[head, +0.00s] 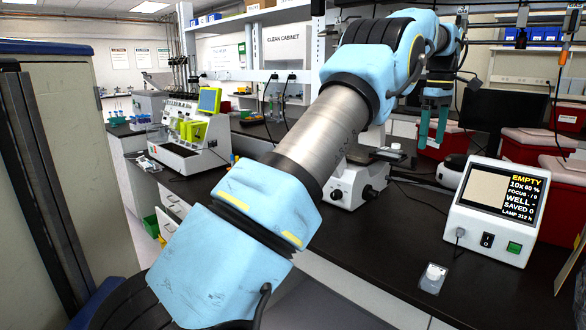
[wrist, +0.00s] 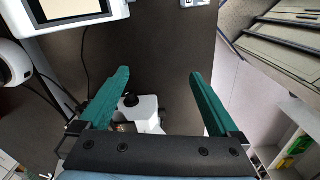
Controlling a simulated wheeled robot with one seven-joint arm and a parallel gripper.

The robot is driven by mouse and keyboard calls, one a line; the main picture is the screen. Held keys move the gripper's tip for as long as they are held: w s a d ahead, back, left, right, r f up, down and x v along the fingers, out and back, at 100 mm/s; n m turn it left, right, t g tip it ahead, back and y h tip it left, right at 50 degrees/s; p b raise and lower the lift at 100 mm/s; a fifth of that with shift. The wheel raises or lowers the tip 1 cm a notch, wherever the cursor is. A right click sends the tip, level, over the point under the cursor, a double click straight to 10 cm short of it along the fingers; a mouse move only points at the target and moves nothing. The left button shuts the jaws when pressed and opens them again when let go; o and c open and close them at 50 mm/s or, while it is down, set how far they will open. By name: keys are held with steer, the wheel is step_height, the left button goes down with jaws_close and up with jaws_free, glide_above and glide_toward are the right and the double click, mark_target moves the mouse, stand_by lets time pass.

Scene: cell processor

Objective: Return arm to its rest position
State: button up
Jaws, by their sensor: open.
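My arm reaches across the head view from bottom left to top right. My gripper (head: 432,122) hangs at its end, fingers pointing down, above the black bench (head: 390,270). Its two teal fingers stand apart in the wrist view (wrist: 158,88), with nothing held between them. A white microscope (head: 350,185) stands on the bench, partly hidden behind my arm. Part of a white device (wrist: 145,110) shows beyond the finger gap in the wrist view.
A white display box (head: 492,210) reading "EMPTY" stands on the bench at right. A small clear-and-white item (head: 433,278) lies in front of it. Red bins (head: 520,150) and a dark monitor (head: 502,112) are behind. A white instrument with a green screen (head: 190,135) stands at left.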

steer(key=a+f+m+b, duration=0.15)
steer(key=a+f, duration=0.35)
steer(key=a, duration=0.7)
steer(key=a+f+m+b, duration=0.15)
steer(key=a+f, duration=0.25)
steer(key=a, duration=0.7)
steer(key=s+a+f+m, duration=0.1)
steer(key=s+a+f, duration=0.3)
steer(key=s+a, duration=0.2)
steer(key=s+a+f+m+t, duration=0.1)
steer(key=s+a+f+m, duration=0.1)
steer(key=s+a+f, duration=0.2)
steer(key=s+a+f+m, duration=0.2)
steer(key=s+a+f, duration=0.1)
steer(key=s+a, duration=0.6)
steer(key=shift+s+a+f+b, duration=0.25)
steer(key=shift+s+f+b, duration=0.2)
steer(key=shift+s, duration=0.45)
